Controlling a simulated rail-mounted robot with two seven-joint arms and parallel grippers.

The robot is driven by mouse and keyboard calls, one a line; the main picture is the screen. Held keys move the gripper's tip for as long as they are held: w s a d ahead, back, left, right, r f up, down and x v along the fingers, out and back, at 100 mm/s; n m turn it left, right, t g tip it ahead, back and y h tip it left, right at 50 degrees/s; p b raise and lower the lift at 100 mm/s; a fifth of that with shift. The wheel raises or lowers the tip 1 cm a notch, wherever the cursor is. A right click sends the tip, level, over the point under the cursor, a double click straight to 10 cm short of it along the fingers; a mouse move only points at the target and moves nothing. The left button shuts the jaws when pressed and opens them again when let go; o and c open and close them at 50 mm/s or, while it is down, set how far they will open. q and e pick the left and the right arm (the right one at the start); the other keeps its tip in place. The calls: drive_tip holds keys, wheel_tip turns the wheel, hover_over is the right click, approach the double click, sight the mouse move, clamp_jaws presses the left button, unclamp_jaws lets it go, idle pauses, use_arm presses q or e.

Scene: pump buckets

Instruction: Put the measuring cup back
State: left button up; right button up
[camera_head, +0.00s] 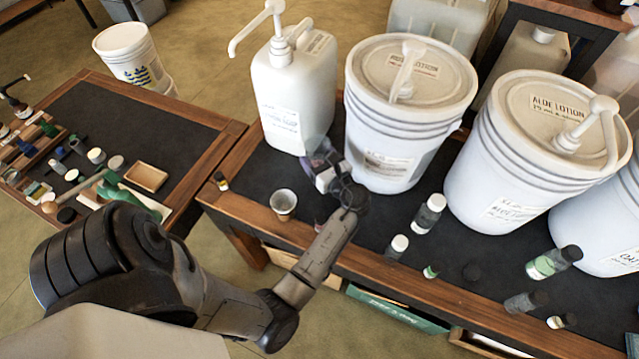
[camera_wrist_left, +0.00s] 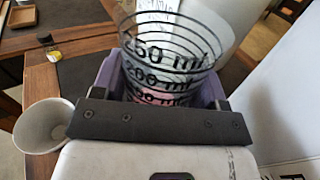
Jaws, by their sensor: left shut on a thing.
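The measuring cup (camera_wrist_left: 165,60) is clear with black ring lines and ml marks. My left gripper (camera_head: 325,172) is shut on it, with purple fingers on either side of the cup in the left wrist view. In the head view the cup (camera_head: 318,150) is a faint clear shape at the gripper, in front of the white jug (camera_head: 297,95) and left of the first lotion bucket (camera_head: 385,165). Its lower part shows a pinkish tint; I cannot tell whether that is liquid. My right gripper is not in view.
A small pale cup (camera_head: 284,204) stands near the table's front edge, beside the gripper; it also shows in the left wrist view (camera_wrist_left: 42,125). A small bottle (camera_head: 220,181) stands at the left corner. More bottles (camera_head: 429,213) and the aloe bucket (camera_head: 500,190) stand to the right.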

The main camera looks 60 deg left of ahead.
use_arm(q)
wheel_tip(320, 180, down, 5)
drive_tip(key=shift+s+r+b, duration=0.1)
drive_tip(key=shift+s+b, duration=0.05)
drive_tip(key=shift+b, duration=0.35)
drive_tip(key=shift+f, duration=1)
wheel_tip(320, 180, down, 3)
drive_tip(key=shift+a+b, duration=0.1)
drive_tip(key=shift+b, duration=0.5)
drive_tip(key=shift+f, duration=0.1)
drive_tip(key=shift+f, duration=0.1)
drive_tip(key=o, duration=1)
drive_tip(key=shift+o, duration=0.2)
